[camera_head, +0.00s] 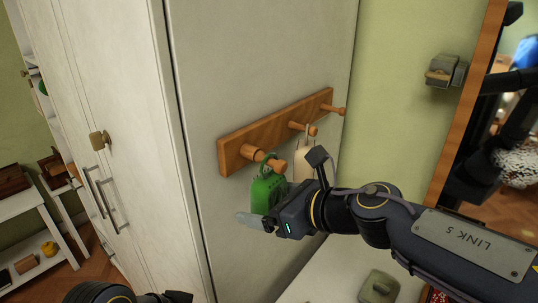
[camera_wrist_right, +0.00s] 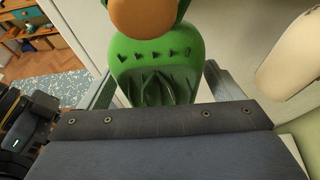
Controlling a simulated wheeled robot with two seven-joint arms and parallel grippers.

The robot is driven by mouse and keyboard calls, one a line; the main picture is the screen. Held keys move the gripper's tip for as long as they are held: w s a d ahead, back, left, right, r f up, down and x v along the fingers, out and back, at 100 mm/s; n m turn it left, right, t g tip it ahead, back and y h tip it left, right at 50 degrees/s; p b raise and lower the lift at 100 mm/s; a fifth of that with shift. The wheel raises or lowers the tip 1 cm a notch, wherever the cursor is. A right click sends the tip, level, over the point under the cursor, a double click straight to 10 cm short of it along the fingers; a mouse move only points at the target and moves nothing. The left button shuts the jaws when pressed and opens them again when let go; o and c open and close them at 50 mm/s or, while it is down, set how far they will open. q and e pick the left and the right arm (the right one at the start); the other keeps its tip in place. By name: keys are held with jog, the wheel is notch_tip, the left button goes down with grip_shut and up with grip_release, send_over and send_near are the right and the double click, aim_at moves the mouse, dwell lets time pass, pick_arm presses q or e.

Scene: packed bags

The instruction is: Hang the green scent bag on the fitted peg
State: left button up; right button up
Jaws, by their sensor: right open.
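The green scent bag (camera_head: 268,191) hangs upright below the left, nearest peg (camera_head: 266,158) of the wooden rack. Its green loop appears to pass around that peg, behind the round end. In the right wrist view the bag (camera_wrist_right: 155,72) is between my fingers, with the peg's round end (camera_wrist_right: 143,14) in front of its upper part.
The wooden rack (camera_head: 236,147) is on the cabinet's side panel. A cream bag (camera_head: 303,160) hangs from the middle peg (camera_head: 303,128), close to my right gripper. The far right peg (camera_head: 335,109) is bare. A grey-green bag (camera_head: 379,288) lies on the pale surface below.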

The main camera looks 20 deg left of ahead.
jog(key=w+d+r+m+t, duration=0.1)
jog(key=d+r+m+t, duration=0.1)
jog(key=d+m, duration=0.3)
jog(key=w+d+r+m+t+h, duration=0.1)
jog(key=d+r+m+t, duration=0.15)
jog(key=d, duration=0.35)
jog(key=w+d+r+m+t, duration=0.1)
jog(key=d+r+m+t, duration=0.1)
jog(key=d+m, duration=0.35)
jog(key=d+f+m+t+h, duration=0.2)
jog(key=d+m+t+h, duration=0.3)
jog(key=d+m, duration=0.7)
jog(key=s+d+f+m+g+h, duration=0.55)
jog(key=s+d+f+m, duration=0.25)
jog(key=d+f+m, duration=0.6)
jog(key=s+a+f+m+g+y, duration=0.1)
jog(key=s+a+f+m+g, duration=0.1)
jog(key=s+m, duration=0.4)
jog(key=s+a+f+m+g+y, duration=0.1)
jog(key=s+a+f+m+g, duration=0.2)
jog(key=s+a+f+m, duration=0.1)
jog(key=s+a+m, duration=0.1)
jog(key=s+m, duration=0.1)
jog(key=shift+s+m, duration=0.25)
jog(key=shift+m, duration=0.15)
jog(key=shift+a+y, duration=0.1)
jog(key=shift+y, duration=0.15)
